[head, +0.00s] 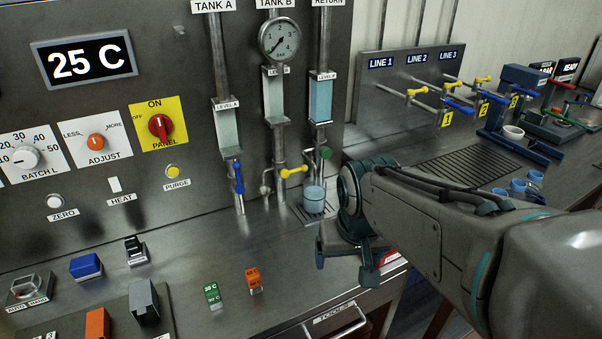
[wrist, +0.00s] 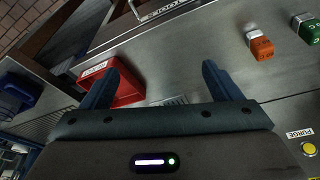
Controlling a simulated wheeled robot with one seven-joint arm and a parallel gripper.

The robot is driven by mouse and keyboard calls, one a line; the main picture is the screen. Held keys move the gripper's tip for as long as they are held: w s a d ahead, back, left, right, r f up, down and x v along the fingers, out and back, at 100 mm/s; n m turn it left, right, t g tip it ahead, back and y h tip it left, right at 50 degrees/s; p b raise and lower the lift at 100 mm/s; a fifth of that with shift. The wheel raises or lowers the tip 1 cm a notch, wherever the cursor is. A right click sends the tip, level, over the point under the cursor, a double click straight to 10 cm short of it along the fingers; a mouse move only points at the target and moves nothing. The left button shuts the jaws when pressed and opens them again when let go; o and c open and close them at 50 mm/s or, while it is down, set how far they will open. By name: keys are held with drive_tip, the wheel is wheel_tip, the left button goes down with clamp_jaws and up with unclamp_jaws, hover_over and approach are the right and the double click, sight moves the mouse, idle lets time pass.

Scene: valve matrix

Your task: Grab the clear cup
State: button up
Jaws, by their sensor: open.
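The clear cup (head: 314,197) stands upright on a small drain grate (head: 300,214) below the RETURN tube and looks pale blue. My gripper (head: 345,264) is just right of the cup and nearer the camera, apart from it as far as I can tell. In the wrist view my gripper (wrist: 160,82) has its two fingers spread wide with nothing between them but the metal counter. The cup does not show in the wrist view.
Orange (head: 254,279) and green (head: 212,294) blocks lie on the counter at front. A red bin (wrist: 116,90) is beside one finger in the wrist view. A blue-handled valve (head: 238,178) and a yellow-handled valve (head: 293,171) stand left of the cup. Bluish cups (head: 518,188) stand far right.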

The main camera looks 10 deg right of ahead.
drive_tip(key=w+r+p, duration=0.2)
drive_tip(key=w+r, duration=0.3)
drive_tip(key=w, duration=0.7)
drive_tip(key=m+t+p, duration=0.1)
drive_tip(key=m+p, duration=0.1)
drive_tip(key=p, duration=0.2)
hover_over(315, 182)
drive_tip(key=s+a, duration=0.1)
drive_tip(key=s, duration=0.5)
wheel_tip(315, 182, down, 6)
drive_tip(key=shift+h, duration=0.3)
drive_tip(key=shift+a+p+x, duration=0.15)
drive_tip(key=shift+p+x, duration=0.25)
drive_tip(key=shift+x, duration=1.1)
drive_tip(key=shift+a+p+x, duration=0.1)
drive_tip(key=shift+p+x, duration=0.3)
drive_tip(key=shift+x, duration=1.1)
drive_tip(key=c, duration=1.5)
drive_tip(key=shift+c, duration=0.5)
drive_tip(key=shift+r, duration=0.15)
